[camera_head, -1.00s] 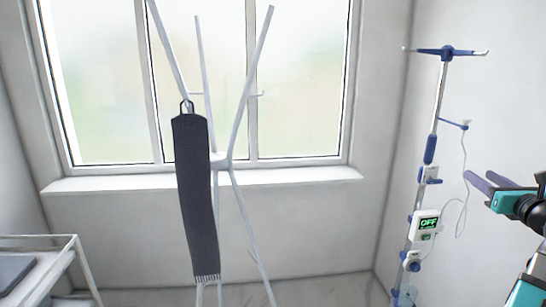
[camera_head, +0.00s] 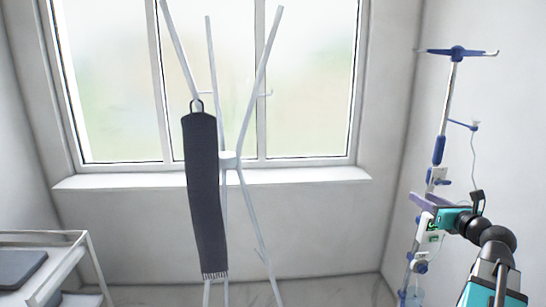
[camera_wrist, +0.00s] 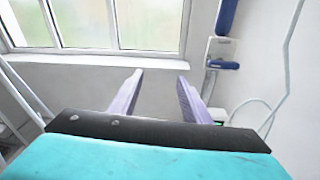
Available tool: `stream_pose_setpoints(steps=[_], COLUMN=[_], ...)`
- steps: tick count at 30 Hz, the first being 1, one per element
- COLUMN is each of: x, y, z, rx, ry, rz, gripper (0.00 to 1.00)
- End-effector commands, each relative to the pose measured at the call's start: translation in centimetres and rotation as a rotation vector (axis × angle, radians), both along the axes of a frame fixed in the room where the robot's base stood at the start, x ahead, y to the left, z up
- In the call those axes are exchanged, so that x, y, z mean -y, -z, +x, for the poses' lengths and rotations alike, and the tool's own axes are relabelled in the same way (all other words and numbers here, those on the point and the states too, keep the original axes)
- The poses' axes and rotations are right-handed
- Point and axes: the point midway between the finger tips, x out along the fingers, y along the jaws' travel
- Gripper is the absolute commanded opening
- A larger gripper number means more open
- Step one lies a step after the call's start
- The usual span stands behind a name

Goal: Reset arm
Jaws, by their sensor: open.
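My gripper (camera_head: 420,204) is at the right of the head view, in front of the IV stand and partly covering the stand's display unit. In the wrist view its two purple fingers (camera_wrist: 158,95) are apart, with nothing between them. A dark grey scarf (camera_head: 206,190) hangs by a loop from a white coat rack (camera_head: 228,160), left of my gripper and well apart from it.
The IV stand (camera_head: 440,145) with blue fittings stands in the right corner. A white cart (camera_head: 75,262) with a grey item on it is at the lower left. A window (camera_head: 310,80) with a white sill (camera_head: 320,175) is behind the coat rack. Open space lies between rack and stand.

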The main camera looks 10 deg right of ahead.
Motion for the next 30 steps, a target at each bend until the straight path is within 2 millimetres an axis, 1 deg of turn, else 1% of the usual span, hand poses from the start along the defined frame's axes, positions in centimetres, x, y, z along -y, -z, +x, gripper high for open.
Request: stream_pose_setpoints(steps=[1, 5, 6, 11, 12, 14, 15, 19, 23, 24, 26, 30], x=[-1.5, -4.9, -5.9, -10.4, -11.6, -13.4, -14.5, -18.5, -22.4, -23.6, -25.5, -29.5], y=[1.8, 6.1, 7.5, 13.0, 14.5, 16.6, 18.0, 22.6, 27.2, 28.6, 30.8, 35.6], z=[1.2, 3.4, 4.1, 6.0, 6.4, 6.8, 7.0, 7.5, 7.3, 7.1, 6.8, 5.5], rx=[-0.019, -0.071, -0.089, -0.167, -0.187, -0.218, -0.239, -0.308, -0.378, -0.398, -0.431, -0.5], ry=[-0.026, -0.08, -0.097, -0.166, -0.184, -0.212, -0.23, -0.295, -0.367, -0.391, -0.429, -0.519], rz=[0.016, 0.043, 0.05, 0.069, 0.071, 0.07, 0.067, 0.047, 0.011, -0.004, -0.026, -0.09], gripper=[0.43, 0.43, 0.43, 0.43, 0.43, 0.43, 0.43, 0.43, 0.43, 0.43, 0.43, 0.43])
